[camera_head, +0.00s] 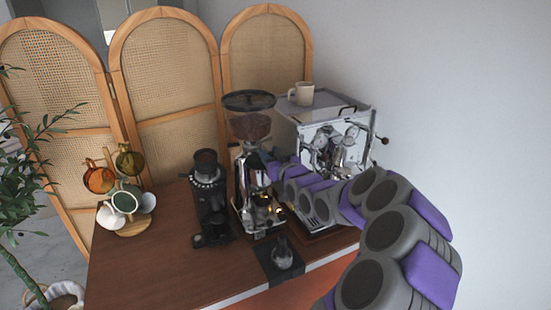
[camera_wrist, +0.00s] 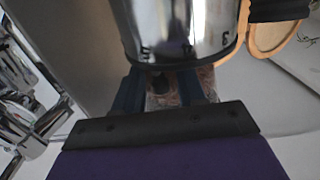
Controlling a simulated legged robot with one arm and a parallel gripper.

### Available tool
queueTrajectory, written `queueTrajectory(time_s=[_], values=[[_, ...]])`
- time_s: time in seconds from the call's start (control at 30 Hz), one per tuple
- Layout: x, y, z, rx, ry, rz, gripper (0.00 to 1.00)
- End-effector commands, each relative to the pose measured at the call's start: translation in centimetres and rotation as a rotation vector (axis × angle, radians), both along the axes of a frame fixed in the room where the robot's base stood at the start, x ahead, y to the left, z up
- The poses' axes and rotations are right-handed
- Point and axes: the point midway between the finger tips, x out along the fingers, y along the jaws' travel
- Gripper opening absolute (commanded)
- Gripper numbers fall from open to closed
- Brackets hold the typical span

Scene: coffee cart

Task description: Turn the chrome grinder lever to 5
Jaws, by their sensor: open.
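The chrome grinder (camera_head: 243,165) stands in the middle of the table, with a bean-filled hopper (camera_head: 250,126) and a dark lid on top. In the wrist view its shiny chrome collar (camera_wrist: 185,28) with dark scale marks fills the top. I cannot clearly make out the lever or its setting. My gripper (camera_wrist: 168,88) is open, its two dark fingers close to the collar, with a brown mottled surface and a small dark spot visible between them. In the head view my gripper (camera_head: 272,170) is at the grinder's right side, at upper-body height; its fingertips are hard to see there.
A black grinder (camera_head: 208,200) stands just left. The chrome espresso machine (camera_head: 350,135), with a cup (camera_head: 301,93) on top, is close on the right. A mug rack (camera_head: 132,226) stands at the table's left. A black mat (camera_head: 265,270) with a small metal item lies in front.

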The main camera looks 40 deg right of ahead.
Motion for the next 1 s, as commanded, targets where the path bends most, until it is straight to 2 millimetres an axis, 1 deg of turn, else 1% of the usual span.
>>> queueTrajectory(time_s=[0.17, 0.6, 0.7, 1.0], values=[[-1.1, -0.1, 0.0, 0.002, 0.001, -0.002, 0.4], [-7.6, 0.9, 0.0, 0.004, -0.001, -0.005, 0.4], [-9.0, 1.4, -0.2, 0.005, 0.002, -0.002, 0.4], [-13.0, 2.0, -0.2, 0.006, 0.002, -0.003, 0.4]])
